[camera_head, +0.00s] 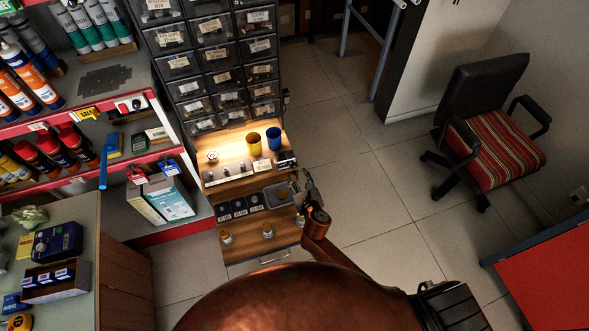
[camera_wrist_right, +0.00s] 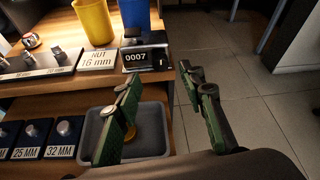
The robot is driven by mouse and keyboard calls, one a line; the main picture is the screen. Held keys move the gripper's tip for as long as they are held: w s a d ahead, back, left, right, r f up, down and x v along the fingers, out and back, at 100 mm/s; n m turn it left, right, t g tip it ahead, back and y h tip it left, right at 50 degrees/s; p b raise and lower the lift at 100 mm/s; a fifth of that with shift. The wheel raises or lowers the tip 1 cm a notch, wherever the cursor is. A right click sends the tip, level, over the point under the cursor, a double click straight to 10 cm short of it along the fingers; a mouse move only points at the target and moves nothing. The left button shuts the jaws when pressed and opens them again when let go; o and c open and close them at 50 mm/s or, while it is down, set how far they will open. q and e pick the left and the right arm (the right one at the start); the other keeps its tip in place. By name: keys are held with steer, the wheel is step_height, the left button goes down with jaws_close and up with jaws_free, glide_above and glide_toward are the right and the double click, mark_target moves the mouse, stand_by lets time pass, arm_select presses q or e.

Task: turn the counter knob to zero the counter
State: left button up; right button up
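The counter (camera_wrist_right: 143,57) is a small dark box on the wooden upper shelf, with a display that reads 0007 in the right wrist view. It also shows small in the head view (camera_head: 287,160), at the right end of the lit shelf. Its knob seems to be the small dark part at its right end, but it is hard to make out. My right gripper (camera_wrist_right: 159,75) is open and empty, its two green-padded fingers apart, just in front of the counter and not visibly touching it. In the head view the right gripper (camera_head: 303,184) is beside the shelf's right edge. My left gripper is not in view.
A yellow cup (camera_wrist_right: 94,20) and a blue cup (camera_wrist_right: 135,13) stand behind the counter. A grey tray (camera_wrist_right: 152,118) lies below. Floor to the right is open, towards a chair (camera_head: 495,140).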

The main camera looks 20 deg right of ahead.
mark_target(294, 167)
steer(key=b+x, duration=0.2)
steer(key=x, duration=0.4)
steer(key=shift+w+f, duration=0.1)
steer(key=shift+f, duration=0.05)
steer(key=shift+c, duration=0.7)
jaws_close()
steer(key=shift+a, duration=0.1)
